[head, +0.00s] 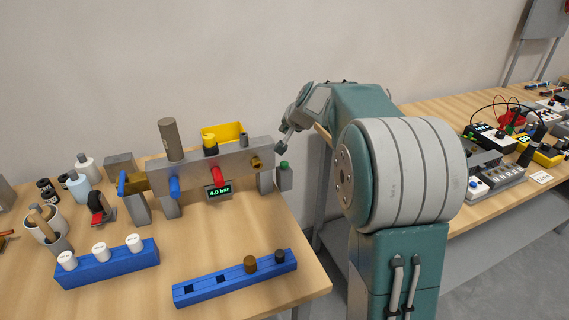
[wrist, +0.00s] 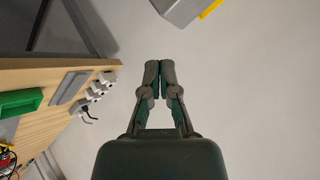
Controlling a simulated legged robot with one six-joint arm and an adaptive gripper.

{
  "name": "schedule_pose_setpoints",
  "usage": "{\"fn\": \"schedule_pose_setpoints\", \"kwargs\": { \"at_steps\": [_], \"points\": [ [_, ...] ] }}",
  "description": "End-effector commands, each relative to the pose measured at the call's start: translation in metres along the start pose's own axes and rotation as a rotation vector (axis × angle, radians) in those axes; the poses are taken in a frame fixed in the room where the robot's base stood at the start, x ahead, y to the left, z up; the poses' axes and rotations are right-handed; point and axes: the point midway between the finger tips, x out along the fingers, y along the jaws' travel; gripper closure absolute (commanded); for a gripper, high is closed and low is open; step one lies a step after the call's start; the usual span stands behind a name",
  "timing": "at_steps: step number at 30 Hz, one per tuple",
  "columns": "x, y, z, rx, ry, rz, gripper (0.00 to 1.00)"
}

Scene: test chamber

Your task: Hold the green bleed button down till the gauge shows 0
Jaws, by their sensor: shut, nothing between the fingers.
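The green bleed button (head: 284,164) tops a small grey block at the right end of the grey manifold (head: 205,168), on the left bench. The gauge (head: 219,192) on the manifold's front reads 4.0 bar. My gripper (head: 281,149) points down and left, just above the button in the head view, with a small gap in the picture. I cannot tell its distance in depth. In the wrist view its two fingers (wrist: 160,66) are together and empty. I cannot make out the button there.
A yellow bin (head: 228,131) stands behind. Blue racks (head: 235,279) lie in front. A second bench (head: 440,115) with devices stands right, across a gap.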

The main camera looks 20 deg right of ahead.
Motion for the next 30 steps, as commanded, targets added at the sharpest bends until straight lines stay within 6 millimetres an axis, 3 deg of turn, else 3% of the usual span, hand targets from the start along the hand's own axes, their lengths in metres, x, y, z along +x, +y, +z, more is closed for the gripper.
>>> {"fn": "schedule_pose_setpoints", "kwargs": {
  "at_steps": [11, 30],
  "points": [
    [0.003, 0.002, 0.002, -0.001, -0.001, 0.0, 1.0],
    [0.054, 0.039, 0.04, -0.001, -0.001, -0.001, 1.0]
  ]
}}
